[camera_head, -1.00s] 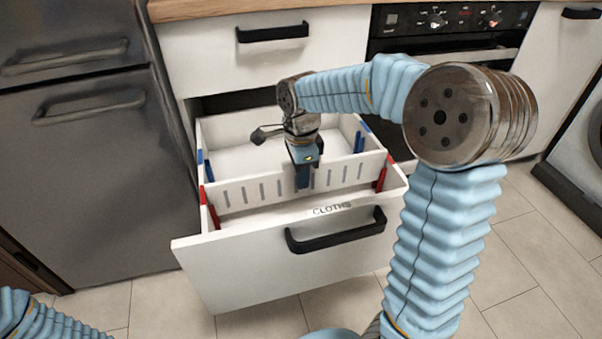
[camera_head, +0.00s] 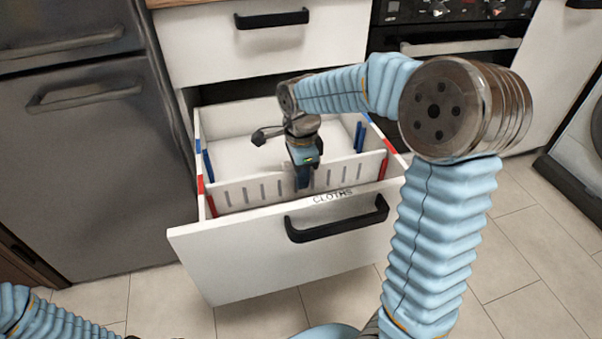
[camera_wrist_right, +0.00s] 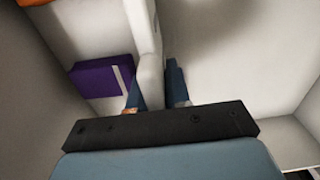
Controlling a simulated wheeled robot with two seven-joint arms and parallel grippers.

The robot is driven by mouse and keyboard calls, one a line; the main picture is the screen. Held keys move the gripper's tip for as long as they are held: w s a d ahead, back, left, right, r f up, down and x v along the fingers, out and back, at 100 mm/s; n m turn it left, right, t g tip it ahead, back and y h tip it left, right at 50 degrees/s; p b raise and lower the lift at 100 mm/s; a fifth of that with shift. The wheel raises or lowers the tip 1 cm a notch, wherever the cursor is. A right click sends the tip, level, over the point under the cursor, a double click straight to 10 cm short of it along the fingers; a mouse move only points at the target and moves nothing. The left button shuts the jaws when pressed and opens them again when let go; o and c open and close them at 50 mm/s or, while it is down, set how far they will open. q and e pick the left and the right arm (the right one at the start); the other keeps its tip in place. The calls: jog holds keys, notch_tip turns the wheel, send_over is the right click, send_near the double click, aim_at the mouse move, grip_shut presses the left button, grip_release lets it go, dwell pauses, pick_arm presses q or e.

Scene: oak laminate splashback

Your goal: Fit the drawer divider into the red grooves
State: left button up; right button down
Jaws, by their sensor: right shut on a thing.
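The drawer divider (camera_head: 248,190) is a white slotted panel standing upright across the open white drawer (camera_head: 280,260). Red grooves show at its left end (camera_head: 211,204) and right end (camera_head: 383,168). Its ends appear in line with them, but I cannot tell how deeply it is seated. My right gripper (camera_head: 303,178) points down and is shut on the divider's top edge near the middle. In the right wrist view, the divider (camera_wrist_right: 150,70) runs between the two blue fingers. My left gripper is out of view; only part of that arm shows at bottom left.
Blue grooves (camera_head: 360,136) line the drawer walls farther back. A purple folded item (camera_wrist_right: 103,76) lies on the drawer floor beside the divider. The drawer front has a black handle (camera_head: 337,221) and the label CLOTHS. A closed drawer (camera_head: 265,50) is above; a grey fridge (camera_head: 95,170) stands left.

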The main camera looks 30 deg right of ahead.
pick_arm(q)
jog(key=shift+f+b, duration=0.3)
pick_arm(e)
jog(key=shift+f, duration=0.55)
jog(key=c, duration=1)
grip_release()
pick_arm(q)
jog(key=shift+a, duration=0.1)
pick_arm(e)
notch_tip(320, 180, up, 14)
jog(key=p, duration=0.3)
jog(key=shift+f, duration=0.1)
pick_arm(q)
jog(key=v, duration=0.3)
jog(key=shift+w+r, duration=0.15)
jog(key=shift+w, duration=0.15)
